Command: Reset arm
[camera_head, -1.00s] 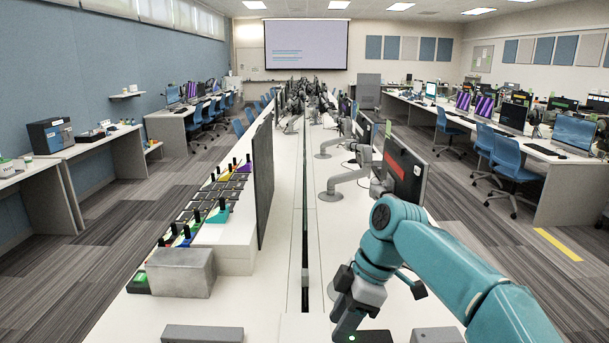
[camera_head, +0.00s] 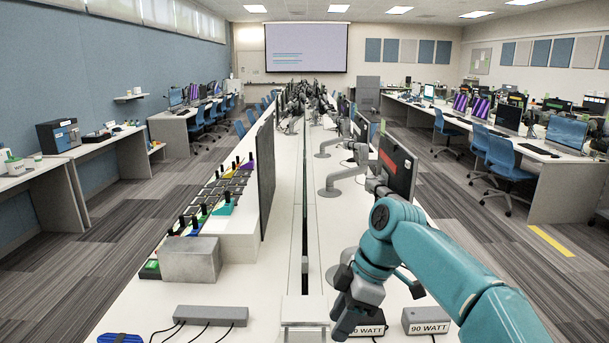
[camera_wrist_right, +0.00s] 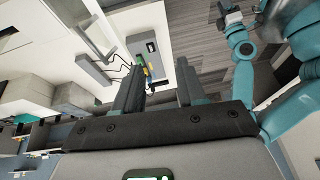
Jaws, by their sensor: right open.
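My right arm, teal with dark grey joints, comes in from the right in the head view. Its gripper (camera_head: 345,326) hangs low over the front of the white desk, partly hidden by its own wrist. In the right wrist view, the two dark fingers of this gripper (camera_wrist_right: 160,90) stand apart with nothing held between them. A teal arm with a dark end (camera_wrist_right: 232,20) shows at the top right of the wrist view; its jaws are too small to read. My left gripper does not show in the head view.
Near the gripper are a grey adapter (camera_head: 427,320) marked "90 WATT" and another partly hidden beside it. A grey block (camera_head: 191,260), a cabled grey hub (camera_head: 211,315) and monitors (camera_head: 397,168) stand on the long desk (camera_head: 270,300). Floor aisles run along both sides.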

